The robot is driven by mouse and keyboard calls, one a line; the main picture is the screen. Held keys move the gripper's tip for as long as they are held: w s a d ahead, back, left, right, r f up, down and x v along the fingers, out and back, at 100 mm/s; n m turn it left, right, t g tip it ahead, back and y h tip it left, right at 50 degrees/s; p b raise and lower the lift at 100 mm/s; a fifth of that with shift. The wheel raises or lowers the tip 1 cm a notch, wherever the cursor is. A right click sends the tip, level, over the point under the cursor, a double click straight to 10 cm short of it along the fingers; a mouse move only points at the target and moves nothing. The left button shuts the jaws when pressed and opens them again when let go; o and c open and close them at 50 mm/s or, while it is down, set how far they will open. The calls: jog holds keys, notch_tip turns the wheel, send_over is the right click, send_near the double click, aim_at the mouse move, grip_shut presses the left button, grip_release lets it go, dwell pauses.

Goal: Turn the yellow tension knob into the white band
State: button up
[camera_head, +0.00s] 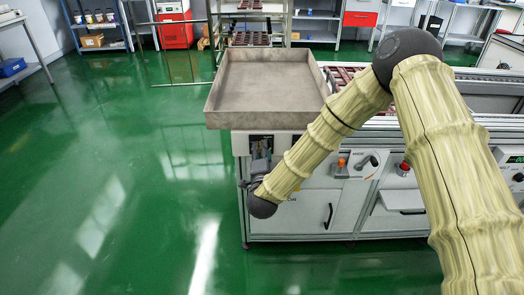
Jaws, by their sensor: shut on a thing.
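My gripper (257,172) is at the left end of the conveyor's front, against a dark panel (262,143) below the tray. It is small and partly covered by my own wrist. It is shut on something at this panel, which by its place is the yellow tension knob. The knob itself and its pointer are hidden behind the gripper and wrist. I cannot make out the white band, so the knob's angle cannot be told.
A grey tray (216,94) juts out above the panel, close over my gripper. To the right on the white front (300,212) are an orange knob (341,163), a black lever (368,161) and a red button (404,168). The green floor (130,190) at left is clear.

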jog(key=shift+n, duration=0.3)
jog(key=o, duration=1)
jog(key=s, duration=1.2)
